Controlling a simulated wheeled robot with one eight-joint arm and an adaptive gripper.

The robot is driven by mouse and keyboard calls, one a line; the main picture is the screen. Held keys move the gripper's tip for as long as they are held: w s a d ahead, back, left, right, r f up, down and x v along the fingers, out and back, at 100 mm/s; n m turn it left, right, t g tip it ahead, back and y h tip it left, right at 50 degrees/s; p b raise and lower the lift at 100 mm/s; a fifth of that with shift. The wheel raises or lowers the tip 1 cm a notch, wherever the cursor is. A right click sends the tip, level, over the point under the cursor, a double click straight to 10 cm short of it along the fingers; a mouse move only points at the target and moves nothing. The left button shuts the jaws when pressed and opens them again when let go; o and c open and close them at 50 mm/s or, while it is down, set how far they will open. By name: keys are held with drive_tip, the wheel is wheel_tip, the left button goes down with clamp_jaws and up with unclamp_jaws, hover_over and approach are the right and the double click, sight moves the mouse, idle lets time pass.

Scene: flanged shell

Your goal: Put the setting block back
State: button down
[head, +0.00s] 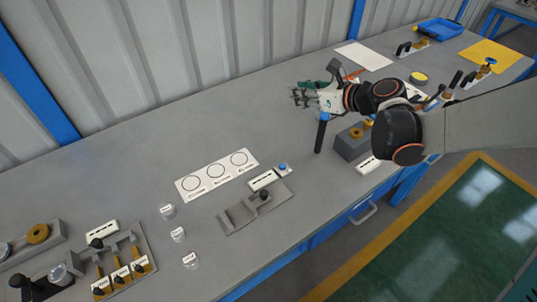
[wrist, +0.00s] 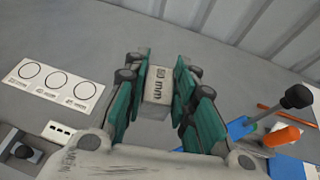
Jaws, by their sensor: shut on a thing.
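The setting block (wrist: 157,90) is a small pale grey block with black lettering ending in "mm"; the number is hard to read. My gripper (wrist: 158,82) is shut on it, with a green-padded finger on either side. In the head view my gripper (head: 312,98) is over the back middle of the bench, and I cannot make out the block there. The height of the block above the bench is unclear. A white card with three circles (head: 216,175) lies to the left, and it also shows in the wrist view (wrist: 56,83).
A grey fixture with a black knob (head: 255,205) and several small clear-and-white pieces (head: 178,234) stand near the front. A blue-topped dark handle (head: 321,132) stands just below my gripper, near a dark grey block with brass pieces (head: 352,143). Bare bench lies left of my gripper.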

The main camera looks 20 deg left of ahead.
drive_tip(key=s+a+n+g+y, duration=0.1)
drive_tip(key=s+a+n+g, duration=0.2)
drive_tip(key=a, duration=0.5)
drive_tip(key=shift+y, duration=0.3)
wheel_tip(320, 180, down, 20)
drive_tip(key=b, duration=0.8)
drive_tip(key=shift+w+a+r, duration=0.1)
drive_tip(key=shift+a+r, duration=0.05)
drive_tip(key=shift+r, duration=0.1)
drive_tip(key=shift+f, duration=0.15)
drive_tip(key=c, duration=1.3)
unclamp_jaws()
